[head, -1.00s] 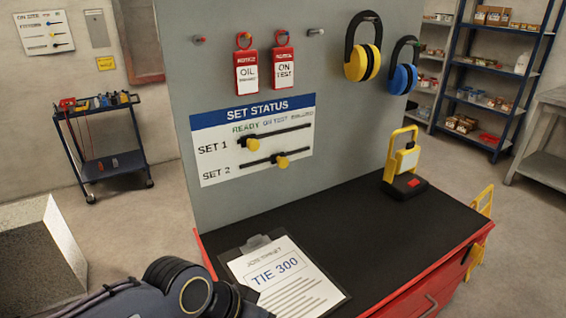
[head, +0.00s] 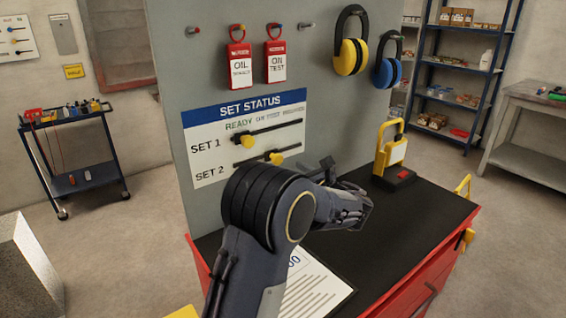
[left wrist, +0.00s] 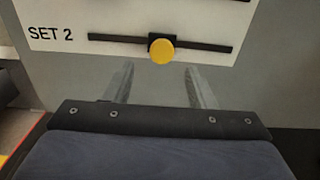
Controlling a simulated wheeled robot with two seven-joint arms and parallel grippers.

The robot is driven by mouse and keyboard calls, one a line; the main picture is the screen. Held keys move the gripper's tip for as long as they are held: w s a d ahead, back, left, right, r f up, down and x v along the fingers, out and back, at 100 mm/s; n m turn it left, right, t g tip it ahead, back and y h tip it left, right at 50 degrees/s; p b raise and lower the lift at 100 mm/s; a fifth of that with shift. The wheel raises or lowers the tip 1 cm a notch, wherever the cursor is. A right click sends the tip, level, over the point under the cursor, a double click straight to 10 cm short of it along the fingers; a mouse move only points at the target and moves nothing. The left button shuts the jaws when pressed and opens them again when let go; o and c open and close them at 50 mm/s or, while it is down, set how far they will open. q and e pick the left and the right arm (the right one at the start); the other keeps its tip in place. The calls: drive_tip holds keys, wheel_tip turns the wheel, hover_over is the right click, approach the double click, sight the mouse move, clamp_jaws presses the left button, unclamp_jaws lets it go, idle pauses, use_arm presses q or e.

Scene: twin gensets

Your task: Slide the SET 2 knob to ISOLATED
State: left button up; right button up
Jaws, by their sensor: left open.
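The SET STATUS board (head: 200,168) is on the grey panel, with column labels of which READY and ON TEST are legible; the third, at right, is blurred. The round yellow SET 2 knob (head: 277,158) sits near the middle of its dark horizontal slot, roughly below ON TEST. In the left wrist view the knob (left wrist: 162,50) is just beyond and between my two fingertips. My left gripper (left wrist: 158,68) is open and empty, pointing at the board, apart from the knob. In the head view my left gripper (head: 328,167) is right of the knob. My right gripper is not in view.
The yellow SET 1 knob (head: 248,141) is just above, on its own slot. Two red tags, OIL (head: 240,66) and ON TEST (head: 276,64), hang higher. A yellow-handled lamp (head: 392,152) stands on the black bench top (head: 440,207). My forearm partly covers a paper sheet (head: 318,290).

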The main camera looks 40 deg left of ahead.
sight(279, 161)
use_arm(q)
drive_tip(key=x, duration=0.7)
drive_tip(key=shift+w+a+r+p, duration=0.1)
drive_tip(key=shift+w+a+p, duration=0.1)
drive_tip(key=shift+a+p, duration=0.2)
drive_tip(key=shift+d, duration=0.1)
clamp_jaws()
drive_tip(key=w+p, duration=0.1)
drive_tip(key=w, duration=0.1)
drive_tip(key=w+d+p, duration=0.1)
drive_tip(key=w+p, duration=0.1)
drive_tip(key=w, duration=0.1)
drive_tip(key=w+d+p, duration=0.1)
drive_tip(key=w, duration=0.2)
drive_tip(key=shift+d+r+p, duration=0.15)
drive_tip(key=shift+r+p, duration=0.05)
drive_tip(key=shift+p, duration=0.1)
drive_tip(key=shift+w+d+f, duration=0.1)
drive_tip(key=shift+w+d, duration=0.05)
drive_tip(key=shift+w, duration=0.3)
